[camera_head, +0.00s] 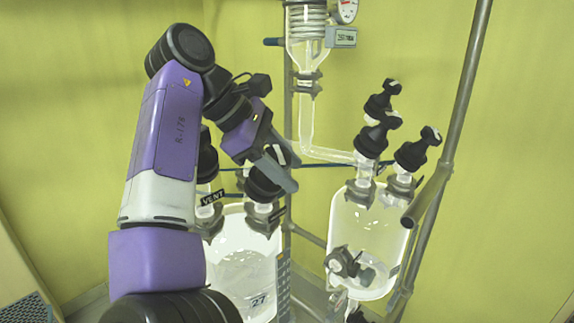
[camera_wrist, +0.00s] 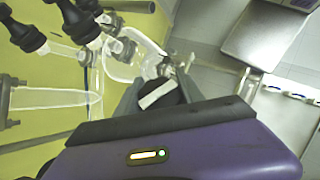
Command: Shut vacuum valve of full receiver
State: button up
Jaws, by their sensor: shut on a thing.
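A glass receiver (camera_head: 245,236) stands at lower centre in the head view, with clear liquid inside and a tag reading 27. Two black valve knobs rise from its top. The left knob (camera_head: 207,160) has a VENT label below it. My gripper (camera_head: 280,172) is shut on the right black valve knob (camera_head: 262,188), whose own label I cannot read. In the wrist view, my gripper's fingers (camera_wrist: 160,92) sit on both sides of a black knob with a white bar (camera_wrist: 158,94). The fingers partly hide the knob.
A second glass receiver (camera_head: 366,228) stands to the right with several black valve knobs (camera_head: 376,135) close above it. A glass tube (camera_head: 307,122) comes down from a coil condenser (camera_head: 306,30). A metal rod (camera_head: 456,130) slants along the right side.

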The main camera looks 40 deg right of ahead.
jog(key=m+y, duration=0.1)
jog(key=m+g+y, duration=0.1)
jog(key=m+y, duration=0.1)
jog(key=a+m+g+y, duration=0.1)
jog(key=shift+s+y, duration=0.4)
jog(key=shift+s+a+f+m+g+y, duration=0.1)
jog(key=shift+a+m+g+y, duration=0.2)
jog(key=shift+m+y, duration=0.65)
jog(key=shift+a+m+g+y, duration=0.15)
jog(key=shift+m+g+y, duration=0.15)
jog(key=shift+m+y, duration=0.6)
jog(key=shift+a+y, duration=0.1)
jog(key=shift+y, duration=0.15)
jog(key=o, duration=1.4)
jog(key=shift+h, duration=0.4)
